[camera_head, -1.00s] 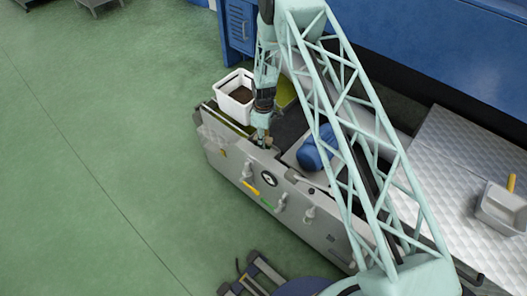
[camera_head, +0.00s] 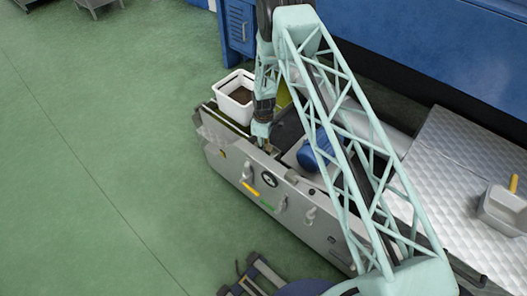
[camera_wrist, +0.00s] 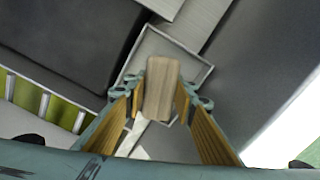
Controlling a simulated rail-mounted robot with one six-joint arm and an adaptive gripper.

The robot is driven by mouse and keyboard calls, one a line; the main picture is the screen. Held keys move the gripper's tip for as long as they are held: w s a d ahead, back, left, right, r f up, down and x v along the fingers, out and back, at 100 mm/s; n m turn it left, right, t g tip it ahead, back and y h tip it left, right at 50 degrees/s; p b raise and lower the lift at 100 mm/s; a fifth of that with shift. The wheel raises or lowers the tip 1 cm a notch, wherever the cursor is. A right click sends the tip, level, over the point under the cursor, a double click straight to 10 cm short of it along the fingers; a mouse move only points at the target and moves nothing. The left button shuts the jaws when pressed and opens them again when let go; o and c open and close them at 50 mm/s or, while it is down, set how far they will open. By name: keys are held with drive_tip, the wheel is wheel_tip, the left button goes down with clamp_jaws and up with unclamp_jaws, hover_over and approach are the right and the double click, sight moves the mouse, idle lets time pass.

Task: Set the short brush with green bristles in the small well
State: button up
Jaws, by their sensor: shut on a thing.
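My gripper (camera_wrist: 160,105) is shut on a wooden block-like piece (camera_wrist: 162,88), which looks like the body of the short brush. No green bristles show in either view; that end is hidden. Under the held piece in the wrist view is a small square well with a thin pale metal rim (camera_wrist: 207,72). The held piece overlaps the well in the picture; I cannot tell how deep it is. In the head view my gripper (camera_head: 264,146) points down at the near edge of the grey machine, and the held piece is hardly visible.
A white bin (camera_head: 236,88) with dark contents stands behind my gripper on the machine (camera_head: 225,160). A blue motor-like cylinder (camera_head: 318,150) is to the right. A grey tray (camera_head: 503,210) and a yellow handle (camera_head: 513,184) lie on the metal table (camera_head: 450,165).

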drive_tip(key=shift+f, duration=0.85)
drive_tip(key=shift+f, duration=0.15)
drive_tip(key=o, duration=0.8)
drive_tip(key=shift+r, duration=0.2)
drive_tip(key=shift+r+p, duration=0.95)
drive_tip(key=shift+r, duration=5)
drive_tip(key=shift+r, duration=0.1)
